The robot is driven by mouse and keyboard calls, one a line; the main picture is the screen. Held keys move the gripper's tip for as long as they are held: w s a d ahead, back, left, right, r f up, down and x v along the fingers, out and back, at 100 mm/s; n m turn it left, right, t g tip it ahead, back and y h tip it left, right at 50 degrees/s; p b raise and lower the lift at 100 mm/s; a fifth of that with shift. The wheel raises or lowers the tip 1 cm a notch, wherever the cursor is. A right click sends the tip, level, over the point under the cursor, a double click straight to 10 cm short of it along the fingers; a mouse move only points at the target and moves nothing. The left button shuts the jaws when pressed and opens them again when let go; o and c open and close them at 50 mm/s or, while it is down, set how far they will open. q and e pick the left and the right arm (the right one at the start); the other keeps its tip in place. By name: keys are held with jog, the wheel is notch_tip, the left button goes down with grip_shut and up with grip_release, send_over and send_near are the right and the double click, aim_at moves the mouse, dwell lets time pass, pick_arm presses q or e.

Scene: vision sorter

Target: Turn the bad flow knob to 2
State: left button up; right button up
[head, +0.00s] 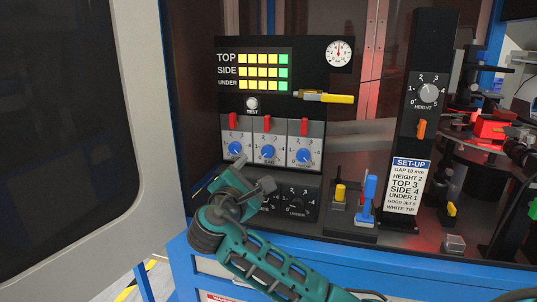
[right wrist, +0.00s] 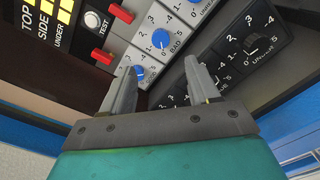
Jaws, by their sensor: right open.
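The bad flow knob (head: 267,151) is the middle one of the blue knobs on the grey panels in the head view. In the right wrist view it is the blue knob (right wrist: 161,38) beside the label BAD, with a numbered scale around it. I cannot read its setting for sure. My right gripper (head: 252,182) is open and empty, just below the panels. In the right wrist view its two fingers (right wrist: 162,72) point towards the panel, with the bad knob beyond and between their tips, apart from them. My left gripper is out of view.
Blue knobs stand left (head: 235,147) and right (head: 303,155) of it. A red lever (head: 267,124) sits above it. A black UNDER knob (head: 297,191) is below right. A yellow-handled nozzle (head: 325,97) juts out above. The set-up card (head: 408,186) stands at the right.

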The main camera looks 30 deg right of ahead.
aim_at(268, 153)
jog(key=x, duration=1)
jog(key=shift+w+d, duration=0.2)
jog(key=shift+w, duration=0.05)
jog(key=shift+x, duration=0.85)
jog(key=c, duration=1)
jog(key=shift+f, duration=0.1)
jog(key=shift+c, duration=0.2)
jog(key=shift+m, duration=0.3)
